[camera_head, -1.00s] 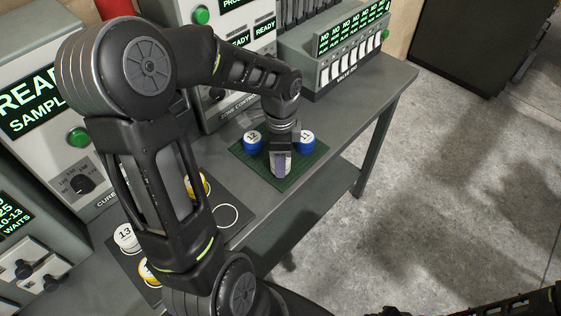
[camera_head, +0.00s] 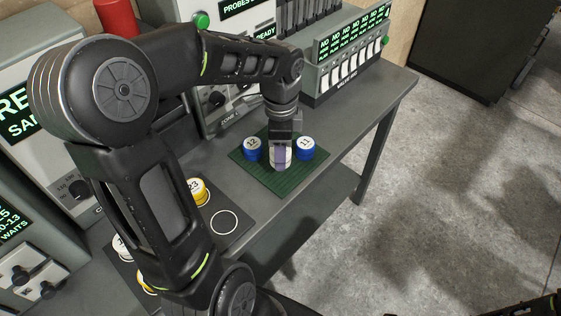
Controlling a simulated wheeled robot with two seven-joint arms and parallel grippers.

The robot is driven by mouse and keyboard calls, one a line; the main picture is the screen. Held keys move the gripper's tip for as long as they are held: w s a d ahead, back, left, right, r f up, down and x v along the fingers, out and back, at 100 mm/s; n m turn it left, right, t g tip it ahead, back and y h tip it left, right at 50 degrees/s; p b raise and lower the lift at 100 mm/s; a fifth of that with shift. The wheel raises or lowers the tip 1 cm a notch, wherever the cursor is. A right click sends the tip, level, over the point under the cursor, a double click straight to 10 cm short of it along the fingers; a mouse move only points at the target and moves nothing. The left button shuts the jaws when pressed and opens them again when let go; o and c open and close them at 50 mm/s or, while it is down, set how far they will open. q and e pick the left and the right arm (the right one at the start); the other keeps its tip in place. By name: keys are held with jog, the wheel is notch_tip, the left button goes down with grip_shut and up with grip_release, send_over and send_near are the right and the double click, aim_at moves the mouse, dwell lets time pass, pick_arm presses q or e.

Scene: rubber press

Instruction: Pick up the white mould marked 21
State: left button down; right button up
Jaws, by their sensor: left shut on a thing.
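My left gripper (camera_head: 280,159) hangs over the green mat (camera_head: 276,182), between two blue-sided moulds with white tops. It is shut on a white mould (camera_head: 287,156), partly hidden by the fingers; its number cannot be read. I cannot tell whether this mould touches the mat. The blue mould marked 12 (camera_head: 252,143) stands just left of the gripper. The blue mould marked 11 (camera_head: 305,143) stands just right of it. My right gripper does not show clearly.
A dark mat (camera_head: 238,204) nearer my left arm has an empty white ring, a yellow mould marked 23 (camera_head: 201,187) and a partly hidden white mould (camera_head: 121,248). Machine panels (camera_head: 352,55) line the bench's back. The bench (camera_head: 375,100) is clear to the right.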

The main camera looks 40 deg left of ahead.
pick_arm(q)
notch_tip(320, 180, up, 5)
jog(key=shift+f, duration=0.15)
